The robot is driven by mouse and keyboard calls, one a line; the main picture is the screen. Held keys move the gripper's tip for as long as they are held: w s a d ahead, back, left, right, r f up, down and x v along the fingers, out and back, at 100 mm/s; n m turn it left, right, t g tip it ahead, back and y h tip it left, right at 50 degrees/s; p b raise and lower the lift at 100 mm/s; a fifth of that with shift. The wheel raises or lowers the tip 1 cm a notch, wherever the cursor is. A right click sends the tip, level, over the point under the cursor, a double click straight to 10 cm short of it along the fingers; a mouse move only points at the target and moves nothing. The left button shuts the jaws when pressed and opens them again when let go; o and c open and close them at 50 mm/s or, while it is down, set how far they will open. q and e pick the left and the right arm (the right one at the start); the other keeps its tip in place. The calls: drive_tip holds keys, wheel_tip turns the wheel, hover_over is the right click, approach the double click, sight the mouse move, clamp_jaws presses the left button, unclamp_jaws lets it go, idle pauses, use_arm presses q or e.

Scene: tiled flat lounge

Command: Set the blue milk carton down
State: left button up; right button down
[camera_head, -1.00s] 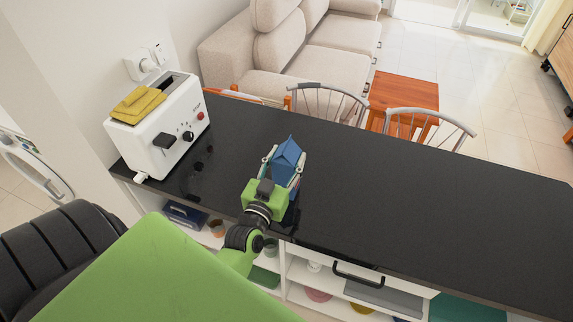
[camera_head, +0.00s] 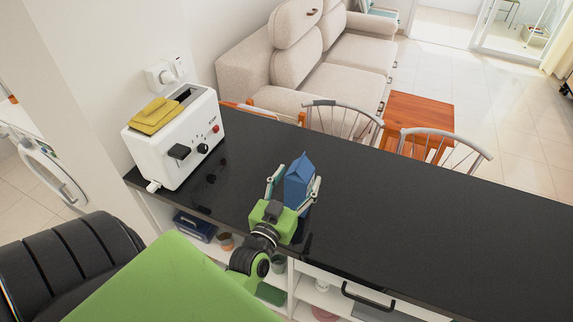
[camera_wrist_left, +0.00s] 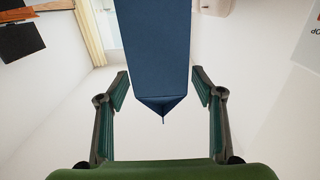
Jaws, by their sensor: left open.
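The blue milk carton (camera_head: 297,184) with a gabled top stands upright on the black counter (camera_head: 420,220), as far as the head view shows; its base is partly hidden by my gripper. My left gripper (camera_head: 294,182) is open, with one finger on each side of the carton. In the left wrist view the carton (camera_wrist_left: 155,50) appears upside down between the spread fingers (camera_wrist_left: 160,90), with a visible gap on both sides. My right gripper is not in view.
A white toaster (camera_head: 176,142) with yellow toast stands at the counter's left end. Chairs (camera_head: 343,118) and an orange wooden table (camera_head: 420,112) are beyond the counter. The counter to the right of the carton is clear. Shelves below hold several items.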

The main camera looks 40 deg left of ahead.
use_arm(q)
drive_tip(key=b+v, duration=0.2)
drive_tip(key=v, duration=0.8)
drive_tip(key=shift+s+d, duration=0.1)
